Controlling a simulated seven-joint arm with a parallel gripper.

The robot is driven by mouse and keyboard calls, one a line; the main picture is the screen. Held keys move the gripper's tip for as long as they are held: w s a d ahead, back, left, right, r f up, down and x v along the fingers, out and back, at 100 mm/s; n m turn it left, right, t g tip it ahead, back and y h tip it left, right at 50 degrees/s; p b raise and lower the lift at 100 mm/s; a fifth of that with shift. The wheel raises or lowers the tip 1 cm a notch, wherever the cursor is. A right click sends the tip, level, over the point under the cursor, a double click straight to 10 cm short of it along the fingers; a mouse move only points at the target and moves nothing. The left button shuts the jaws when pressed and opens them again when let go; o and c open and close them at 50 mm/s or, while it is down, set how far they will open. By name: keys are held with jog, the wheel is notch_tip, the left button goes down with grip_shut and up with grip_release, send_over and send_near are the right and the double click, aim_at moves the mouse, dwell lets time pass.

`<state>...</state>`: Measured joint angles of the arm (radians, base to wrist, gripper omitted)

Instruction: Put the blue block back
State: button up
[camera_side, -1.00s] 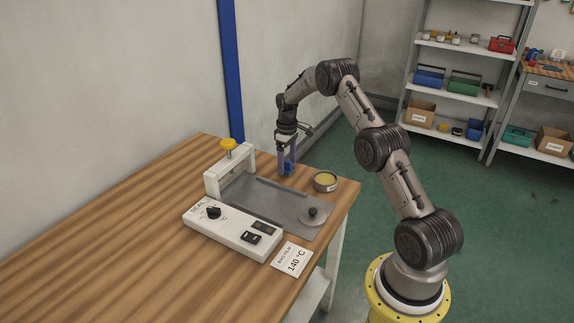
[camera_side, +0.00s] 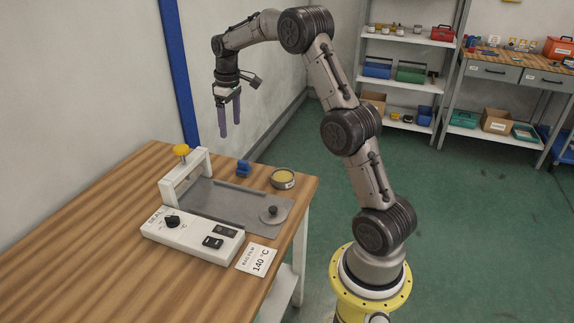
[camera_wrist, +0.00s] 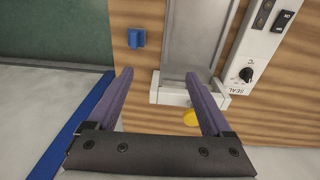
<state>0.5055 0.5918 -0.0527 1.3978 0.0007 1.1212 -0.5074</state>
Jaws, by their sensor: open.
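The blue block (camera_side: 243,168) stands on the wooden table behind the metal plate of the sealing device, left of a round tin. It also shows in the wrist view (camera_wrist: 137,38), lying on bare wood beside the plate. My gripper (camera_side: 229,136) is open and empty, high above the table's back edge and apart from the block. In the wrist view its two purple fingers (camera_wrist: 164,84) are spread wide with nothing between them.
The white sealing device (camera_side: 193,237) has a yellow-topped press frame (camera_side: 181,151), a black dial and switches. A grey plate (camera_side: 225,200) carries a round knobbed weight (camera_side: 273,213). A tin (camera_side: 283,179) and a "140 °C" card (camera_side: 257,260) lie nearby. The left table area is clear.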

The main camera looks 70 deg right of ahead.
jog(key=s+a+r+t, duration=0.1)
jog(key=s+a+r, duration=0.45)
jog(key=a, duration=0.25)
jog(key=s+a+r+t, duration=0.1)
jog(key=s+a+r, duration=0.45)
jog(key=a, duration=0.25)
jog(key=s+a+f+t, duration=0.1)
jog(key=s+a, duration=0.3)
jog(key=s, duration=0.5)
jog(key=s+a+f+t, duration=0.1)
jog(key=s+a+f, duration=0.2)
jog(key=s, duration=0.6)
jog(key=shift+s+a+t, duration=0.15)
jog(key=shift+a+t, duration=0.25)
jog(key=shift+a, duration=0.75)
